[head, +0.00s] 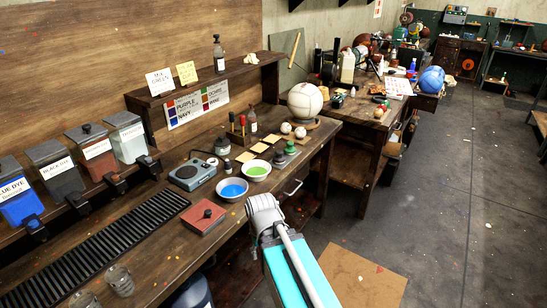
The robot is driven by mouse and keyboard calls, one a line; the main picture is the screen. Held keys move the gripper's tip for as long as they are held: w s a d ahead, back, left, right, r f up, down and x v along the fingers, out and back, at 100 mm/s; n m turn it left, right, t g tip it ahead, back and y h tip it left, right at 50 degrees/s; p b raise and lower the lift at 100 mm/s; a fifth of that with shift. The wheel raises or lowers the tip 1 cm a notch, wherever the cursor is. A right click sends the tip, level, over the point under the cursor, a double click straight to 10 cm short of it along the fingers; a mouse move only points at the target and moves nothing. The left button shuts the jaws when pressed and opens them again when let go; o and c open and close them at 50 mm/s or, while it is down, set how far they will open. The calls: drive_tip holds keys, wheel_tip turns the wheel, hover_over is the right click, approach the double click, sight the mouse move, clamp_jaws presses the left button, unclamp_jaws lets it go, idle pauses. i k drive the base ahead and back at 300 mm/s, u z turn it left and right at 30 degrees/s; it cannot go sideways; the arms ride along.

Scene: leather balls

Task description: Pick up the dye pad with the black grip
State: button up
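A flat, dull red block with a small black knob on top (203,217) lies on the wooden workbench (150,250), left of the blue bowl; it fits the dye pad with the black grip, though I cannot be sure. Small round pieces with knobs stand farther back: a dark one (222,146), a green one (290,148) and a dark green one (279,159). My arm reaches up from the bottom middle, ending in a grey joint at the bench's front edge, right of the red block. My gripper's fingers do not show.
A bowl of blue dye (232,189), a bowl of green dye (257,171) and a grey hot plate (193,174) stand near the red block. A black slotted rack (95,255) and glass jars (119,280) are to its left. Dye bins line the back. Floor at right is open.

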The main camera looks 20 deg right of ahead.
sight(279, 158)
drive_tip(key=u, duration=0.05)
drive_tip(key=i, duration=0.95)
drive_tip(key=z, duration=0.1)
